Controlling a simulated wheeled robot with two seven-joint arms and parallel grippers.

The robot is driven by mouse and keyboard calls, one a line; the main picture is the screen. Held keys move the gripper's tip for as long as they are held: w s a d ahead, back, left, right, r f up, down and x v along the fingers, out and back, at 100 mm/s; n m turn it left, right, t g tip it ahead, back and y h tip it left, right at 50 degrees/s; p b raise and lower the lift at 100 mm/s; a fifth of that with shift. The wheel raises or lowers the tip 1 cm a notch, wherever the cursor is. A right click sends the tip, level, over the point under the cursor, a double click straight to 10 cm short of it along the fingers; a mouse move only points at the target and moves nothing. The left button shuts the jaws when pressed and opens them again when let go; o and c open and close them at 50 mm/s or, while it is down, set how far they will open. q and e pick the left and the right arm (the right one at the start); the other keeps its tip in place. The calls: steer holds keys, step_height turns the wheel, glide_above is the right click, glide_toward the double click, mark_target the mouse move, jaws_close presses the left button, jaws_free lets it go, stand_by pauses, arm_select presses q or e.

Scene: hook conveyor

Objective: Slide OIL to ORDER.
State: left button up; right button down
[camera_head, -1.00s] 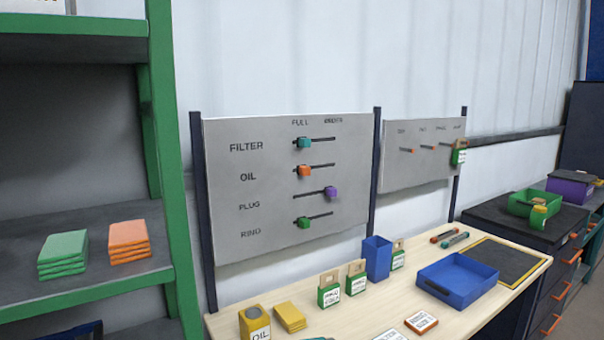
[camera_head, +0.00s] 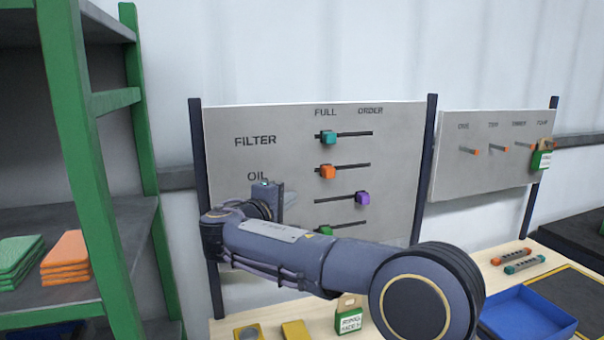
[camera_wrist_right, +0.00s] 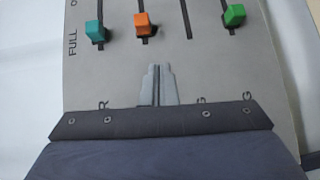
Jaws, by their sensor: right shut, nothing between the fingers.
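The OIL slider is an orange block (camera_head: 327,171) on its slot in the upright grey board (camera_head: 300,125), under FULL, left of the ORDER heading (camera_head: 370,110). It also shows in the right wrist view as an orange block (camera_wrist_right: 142,23). My right arm reaches across the board's lower left, with its gripper (camera_head: 268,192) left of the orange block. In the right wrist view the closed fingers (camera_wrist_right: 157,68) are empty and point toward the sliders, apart from the orange block. My left gripper is not in view.
A teal slider (camera_head: 328,137) sits above OIL, under FULL. The purple PLUG slider (camera_head: 363,198) is farther right. A green slider (camera_wrist_right: 235,14) is partly hidden by my arm in the head view. A blue tray (camera_head: 528,315) is on the bench at right.

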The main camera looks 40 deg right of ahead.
steer(key=shift+w+a+r+t+h, duration=0.3)
steer(key=shift+w+a+r, duration=0.25)
steer(key=shift+w+r, duration=0.3)
steer(key=p, duration=0.4)
glide_toward(322, 172)
steer(key=w, duration=0.1)
steer(key=w+d, duration=0.1)
steer(key=w, duration=0.1)
steer(key=shift+w+d+r, duration=0.2)
steer(key=shift+w+d, duration=0.05)
steer(key=shift+w, duration=0.15)
steer(key=shift+s+d+p, duration=0.15)
steer(key=shift+d+p, duration=0.1)
steer(key=shift+d, duration=0.35)
steer(key=shift+s+d+p, duration=0.15)
steer(key=shift+d+p, duration=0.1)
steer(key=shift+d, duration=0.35)
steer(key=shift+s+d+f, duration=0.1)
steer(key=shift+s+d, duration=0.15)
steer(key=shift+d, duration=0.35)
steer(key=shift+d+f, duration=0.1)
